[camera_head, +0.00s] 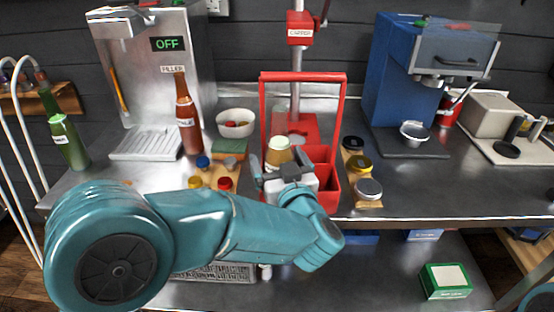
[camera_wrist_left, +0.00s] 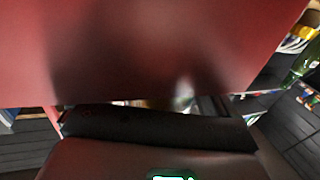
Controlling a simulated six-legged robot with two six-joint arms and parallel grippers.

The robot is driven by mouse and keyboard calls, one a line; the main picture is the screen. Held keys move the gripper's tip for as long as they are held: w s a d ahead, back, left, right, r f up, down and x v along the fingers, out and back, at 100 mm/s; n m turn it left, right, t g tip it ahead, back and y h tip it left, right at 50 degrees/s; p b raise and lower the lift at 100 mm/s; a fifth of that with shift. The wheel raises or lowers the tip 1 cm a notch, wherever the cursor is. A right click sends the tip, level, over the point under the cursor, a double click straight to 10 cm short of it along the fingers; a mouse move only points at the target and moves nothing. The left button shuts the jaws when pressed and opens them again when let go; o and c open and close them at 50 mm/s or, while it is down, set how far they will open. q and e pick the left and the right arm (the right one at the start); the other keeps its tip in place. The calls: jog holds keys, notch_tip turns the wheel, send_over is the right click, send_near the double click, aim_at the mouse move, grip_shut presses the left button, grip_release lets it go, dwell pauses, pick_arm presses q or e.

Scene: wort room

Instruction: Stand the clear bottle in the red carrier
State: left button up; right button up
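The red carrier (camera_head: 333,180) stands on the steel bench near its front edge, with its tall handle upright. My left gripper (camera_head: 278,172) is at the carrier's left part, its grey fingers spread to either side. A cream and amber rounded thing (camera_head: 278,152) shows just behind the fingers, inside or behind the carrier; I cannot tell what it is or whether it is gripped. In the left wrist view a close red surface (camera_wrist_left: 160,50) fills most of the picture and hides the fingertips. I cannot make out a clear bottle. My right gripper is not in view.
A brown bottle (camera_head: 187,118) stands by the filler (camera_head: 165,75); a green bottle (camera_head: 69,143) is at far left. A white bowl (camera_head: 235,123) and coloured caps (camera_head: 225,184) lie left of the carrier, more caps (camera_head: 368,188) right. The capper (camera_head: 299,30) rises behind. The bench's right front is clear.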

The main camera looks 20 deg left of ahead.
pick_arm(q)
jog(key=shift+d+r, duration=0.1)
jog(key=v, duration=1.1)
jog(key=shift+s, duration=0.4)
jog(key=shift+d, duration=0.25)
